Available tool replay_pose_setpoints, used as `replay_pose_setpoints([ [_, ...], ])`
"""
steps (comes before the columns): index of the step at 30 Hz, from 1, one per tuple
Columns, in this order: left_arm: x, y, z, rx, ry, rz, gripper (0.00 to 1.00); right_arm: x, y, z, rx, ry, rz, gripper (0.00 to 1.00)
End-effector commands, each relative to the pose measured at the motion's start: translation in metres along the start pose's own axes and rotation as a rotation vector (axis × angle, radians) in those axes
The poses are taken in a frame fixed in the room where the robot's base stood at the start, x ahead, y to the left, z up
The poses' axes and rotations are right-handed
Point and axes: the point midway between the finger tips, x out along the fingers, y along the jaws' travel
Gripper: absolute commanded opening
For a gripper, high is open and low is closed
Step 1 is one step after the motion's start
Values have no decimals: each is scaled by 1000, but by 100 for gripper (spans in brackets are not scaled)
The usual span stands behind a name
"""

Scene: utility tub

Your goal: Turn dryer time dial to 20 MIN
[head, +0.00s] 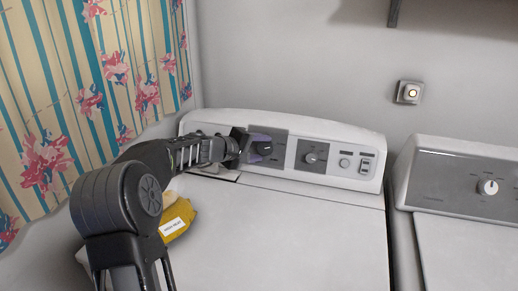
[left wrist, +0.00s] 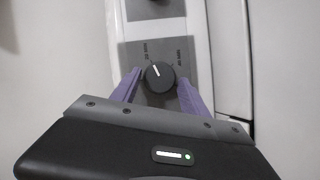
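The dryer time dial (left wrist: 159,76) is a round black knob with a white pointer line, on a grey panel with small print on both sides. The pointer leans slightly up and left in the left wrist view. My left gripper (left wrist: 160,84) has its purple fingers spread, one on each side of the knob, close to it; I cannot tell whether they touch it. In the head view the left gripper (head: 262,146) is at the left part of the dryer's control panel (head: 285,150), in front of the dial. My right gripper is not in view.
A yellow bag (head: 178,222) lies on the dryer top by my left arm. Another machine (head: 452,180) stands at right. The dryer top is otherwise clear.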

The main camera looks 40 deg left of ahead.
Motion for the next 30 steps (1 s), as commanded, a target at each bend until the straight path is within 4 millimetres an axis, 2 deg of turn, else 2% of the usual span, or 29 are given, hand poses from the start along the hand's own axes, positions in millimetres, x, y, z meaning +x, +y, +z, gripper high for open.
replay_pose_setpoints([
  [3,0,0,0,-1,0,0,63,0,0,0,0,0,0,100],
  [14,-5,0,0,0,1,0,63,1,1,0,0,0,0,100],
  [17,-15,-1,0,0,2,1,63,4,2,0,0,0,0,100],
  [27,-68,-1,0,0,2,1,63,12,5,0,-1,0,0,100],
  [30,-76,-1,0,0,1,0,63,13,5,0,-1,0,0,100],
])
